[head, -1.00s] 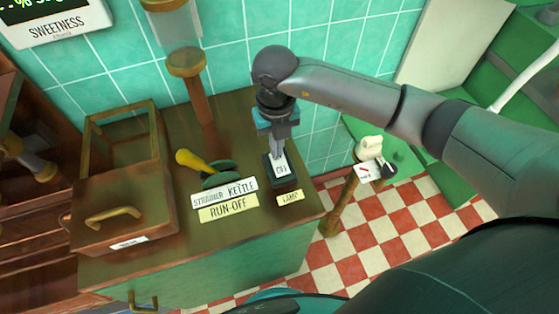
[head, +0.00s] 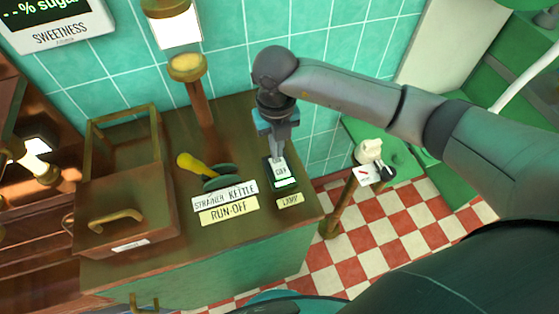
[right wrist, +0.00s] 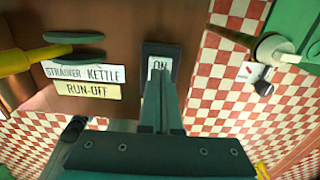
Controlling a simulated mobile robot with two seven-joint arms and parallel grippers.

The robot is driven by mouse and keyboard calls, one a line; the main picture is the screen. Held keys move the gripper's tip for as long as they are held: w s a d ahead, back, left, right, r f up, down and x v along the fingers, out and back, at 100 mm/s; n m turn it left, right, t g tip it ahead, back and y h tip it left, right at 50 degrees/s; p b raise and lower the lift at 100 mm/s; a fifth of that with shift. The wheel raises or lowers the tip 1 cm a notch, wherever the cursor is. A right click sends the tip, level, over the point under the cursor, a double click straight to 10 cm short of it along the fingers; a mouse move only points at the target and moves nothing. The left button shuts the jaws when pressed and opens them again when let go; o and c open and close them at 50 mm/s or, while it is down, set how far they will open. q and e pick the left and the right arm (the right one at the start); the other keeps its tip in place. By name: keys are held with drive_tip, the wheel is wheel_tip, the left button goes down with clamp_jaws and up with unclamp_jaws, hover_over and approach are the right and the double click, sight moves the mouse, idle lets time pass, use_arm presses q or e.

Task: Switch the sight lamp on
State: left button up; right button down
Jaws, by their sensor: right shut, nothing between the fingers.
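The lamp switch (head: 281,176) is a dark block with a pale plate on the copper counter, behind a small LAMP label (head: 290,200). In the right wrist view the switch plate (right wrist: 158,63) reads ON. My right gripper (head: 277,156) points down at the switch, shut and empty, its fingertips at or just over the plate; I cannot tell if they touch. It also shows in the right wrist view (right wrist: 162,92). A bright white lit panel (head: 176,33) shows above the copper post. My left gripper is out of view.
A yellow-handled lever (head: 194,164) stands left of the switch, behind the STRAINER KETTLE RUN-OFF labels (head: 228,210). A copper box with a handle (head: 118,216) is farther left. A white-topped fixture (head: 370,150) stands right, beyond the counter edge.

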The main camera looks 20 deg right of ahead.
sight(277, 161)
wheel_tip(277, 161, up, 5)
drive_tip(key=p, duration=0.3)
drive_tip(key=shift+p, duration=0.35)
idle(0.3)
